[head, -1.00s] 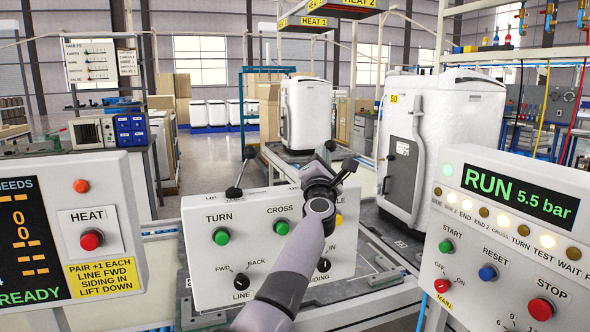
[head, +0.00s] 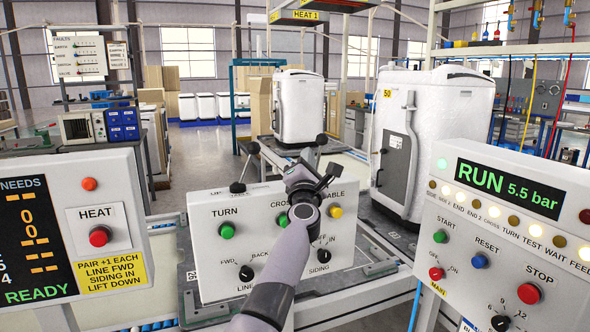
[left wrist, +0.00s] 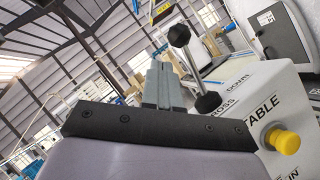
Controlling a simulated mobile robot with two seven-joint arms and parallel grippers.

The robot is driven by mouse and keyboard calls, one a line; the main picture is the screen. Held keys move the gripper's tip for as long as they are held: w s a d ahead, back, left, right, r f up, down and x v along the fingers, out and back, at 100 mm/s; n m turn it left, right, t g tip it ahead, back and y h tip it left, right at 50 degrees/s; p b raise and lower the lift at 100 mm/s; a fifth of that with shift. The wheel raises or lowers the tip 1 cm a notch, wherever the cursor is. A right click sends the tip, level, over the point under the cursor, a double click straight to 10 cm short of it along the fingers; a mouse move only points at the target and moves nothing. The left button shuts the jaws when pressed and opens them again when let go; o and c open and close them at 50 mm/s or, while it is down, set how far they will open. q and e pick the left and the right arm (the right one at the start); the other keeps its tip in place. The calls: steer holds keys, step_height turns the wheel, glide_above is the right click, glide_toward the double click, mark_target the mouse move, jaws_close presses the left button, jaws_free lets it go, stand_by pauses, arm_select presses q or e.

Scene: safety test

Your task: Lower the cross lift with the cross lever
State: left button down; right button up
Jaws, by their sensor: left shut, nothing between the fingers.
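The control box (head: 215,275) bears TURN, CROSS and TABLE labels. The cross lever (head: 321,139) has a black ball knob on a thin rod at the box's top edge; its lower part is hidden behind my left gripper. In the left wrist view the lever knob (left wrist: 179,35) leans beside the fingertips, above the DOWN and CROSS lettering. My left gripper (head: 322,174) is shut and empty, close to the lever; I cannot tell if it touches. Its grey fingers show in the left wrist view (left wrist: 159,68). I cannot identify the cross lift. My right gripper is out of view.
A second lever (head: 253,148) stands at the box's left. Below are a green TURN button (head: 227,231), a green CROSS button (head: 282,220) and a yellow TABLE button (head: 336,212). The HEAT panel (head: 130,220) and RUN panel (head: 500,230) flank the box.

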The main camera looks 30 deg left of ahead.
arm_select(q)
steer(key=s+d+f+p, duration=0.1)
steer(key=s+d+p, duration=0.1)
steer(key=s+p, duration=0.3)
steer(key=s, duration=0.3)
steer(key=shift+d, duration=0.35)
steer(key=shift+f, duration=0.1)
